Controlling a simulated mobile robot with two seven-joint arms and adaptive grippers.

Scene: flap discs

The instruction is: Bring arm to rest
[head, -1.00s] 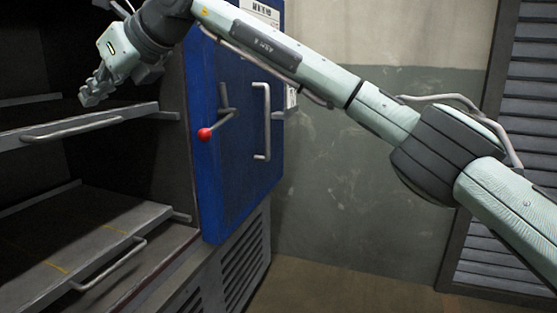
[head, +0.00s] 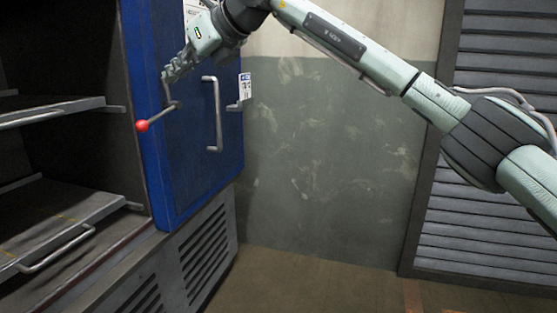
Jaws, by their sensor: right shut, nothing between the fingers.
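My right arm comes in from the right edge of the head view and reaches across to the upper left. My right gripper (head: 176,68) is shut and empty. It shows in front of the upper part of the open blue door (head: 190,150), close to the door's lever handle; I cannot tell if it touches. The lever handle (head: 160,113) has a red ball at its end. My left gripper is not in view.
A dark cabinet with pull-out shelves (head: 75,205) stands open at the left. The blue door has a vertical bar handle (head: 216,115). A bare wall (head: 330,150) and a louvred panel (head: 490,230) stand behind and right. The floor (head: 310,285) is clear at lower middle.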

